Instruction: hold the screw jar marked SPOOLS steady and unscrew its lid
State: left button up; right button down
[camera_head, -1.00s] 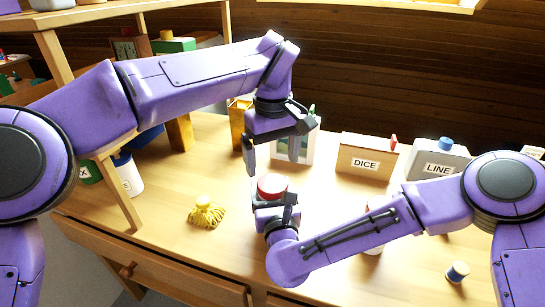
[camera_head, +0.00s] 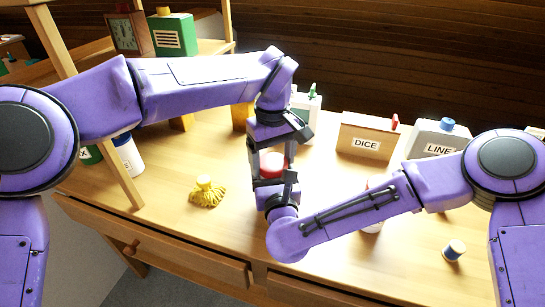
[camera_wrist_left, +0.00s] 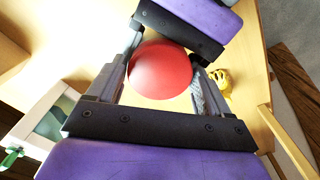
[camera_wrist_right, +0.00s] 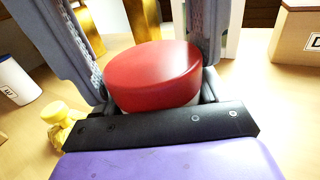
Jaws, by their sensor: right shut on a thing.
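The screw jar's red round lid (camera_head: 271,163) shows between my two grippers, and also in the left wrist view (camera_wrist_left: 160,70) and the right wrist view (camera_wrist_right: 153,76). The jar's body is almost wholly hidden; its SPOOLS marking does not show. My right gripper (camera_head: 277,187) is shut on the jar below the lid, coming from the front. My left gripper (camera_head: 272,171) points down from above, open, with one finger on each side of the lid. A small gap seems to stay between fingers and lid.
A yellow tasselled thing (camera_head: 206,192) lies left of the jar. Behind stand the DICE box (camera_head: 362,138) and the grey LINE container (camera_head: 437,139). A white bottle (camera_head: 128,155) stands by the shelf post.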

pick_arm(q)
jog(key=shift+o, duration=0.8)
jog(key=shift+r, duration=0.1)
notch_tip(320, 180, up, 4)
jog(key=shift+r, duration=0.2)
pick_arm(e)
grip_release()
